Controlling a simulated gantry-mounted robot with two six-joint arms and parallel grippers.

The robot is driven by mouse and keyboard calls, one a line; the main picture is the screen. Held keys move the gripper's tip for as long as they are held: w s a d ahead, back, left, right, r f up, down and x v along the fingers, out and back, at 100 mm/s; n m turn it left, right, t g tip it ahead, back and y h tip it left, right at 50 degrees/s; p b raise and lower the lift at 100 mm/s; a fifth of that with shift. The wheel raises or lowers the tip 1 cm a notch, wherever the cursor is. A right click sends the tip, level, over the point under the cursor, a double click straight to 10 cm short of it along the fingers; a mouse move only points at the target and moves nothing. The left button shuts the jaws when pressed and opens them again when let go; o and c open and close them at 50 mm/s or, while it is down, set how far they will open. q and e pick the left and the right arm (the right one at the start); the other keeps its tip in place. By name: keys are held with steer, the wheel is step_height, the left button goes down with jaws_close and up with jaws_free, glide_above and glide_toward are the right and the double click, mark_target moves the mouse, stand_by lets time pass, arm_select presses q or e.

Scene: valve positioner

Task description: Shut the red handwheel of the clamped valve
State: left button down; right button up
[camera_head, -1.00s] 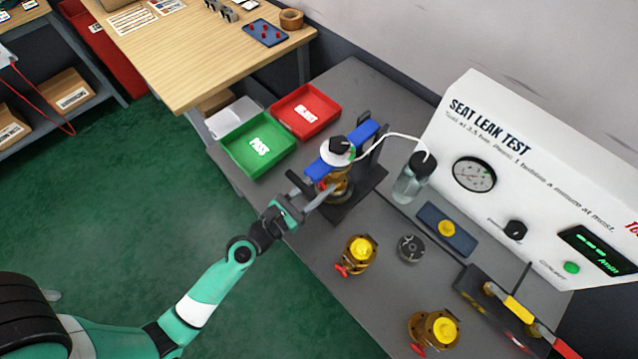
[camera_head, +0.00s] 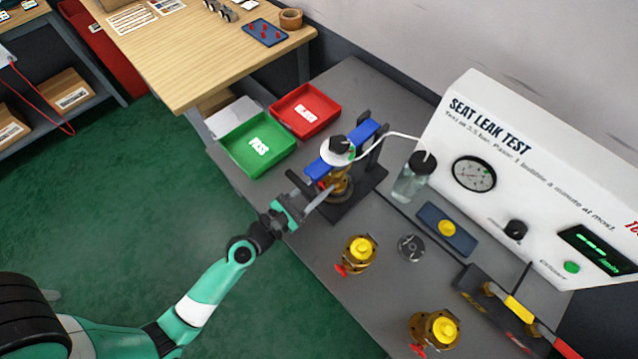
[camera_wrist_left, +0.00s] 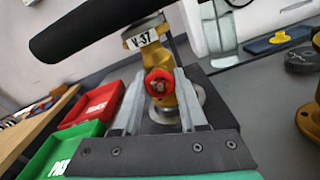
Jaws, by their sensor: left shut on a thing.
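The clamped valve (camera_head: 342,186) is a brass body held in the blue and black clamp stand (camera_head: 368,132), with a white and black cap on top. In the left wrist view the brass valve (camera_wrist_left: 150,37) carries a tag reading V-37. Its red handwheel (camera_wrist_left: 160,83) faces the camera between my left gripper's fingers (camera_wrist_left: 158,100). My left gripper (camera_head: 316,196) reaches in from the lower left and is shut on the handwheel. In the head view the handwheel is mostly hidden by the gripper. My right gripper is not in view.
A black clamp handle (camera_wrist_left: 95,28) crosses above the gripper. A green PASS tray (camera_head: 240,160) and a red tray (camera_head: 325,121) stand left of the clamp. Two loose brass valves (camera_head: 359,254) (camera_head: 434,330) stand at the front. A bottle (camera_head: 408,183) stands to the right.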

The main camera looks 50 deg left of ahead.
arm_select(q)
steer(key=m, duration=0.3)
steer(key=shift+m, duration=0.4)
steer(key=m, duration=0.3)
steer(key=shift+m+b, duration=0.3)
steer(key=shift+b, duration=0.1)
steer(key=m, duration=0.3)
steer(key=shift+m+b, duration=0.3)
steer(key=m+b, duration=0.1)
steer(key=m, duration=0.2)
steer(key=shift+f+m, duration=0.1)
steer(key=shift+m, duration=0.2)
steer(key=m+b, duration=0.1)
steer(key=m, duration=0.2)
steer(key=shift+m, duration=0.3)
steer(key=m+b, duration=0.1)
steer(key=m, duration=0.2)
steer(key=shift+m, duration=0.4)
steer(key=m+b, duration=0.1)
steer(key=m, duration=0.2)
steer(key=shift+m+b, duration=0.7)
steer(key=shift+m, duration=1.1)
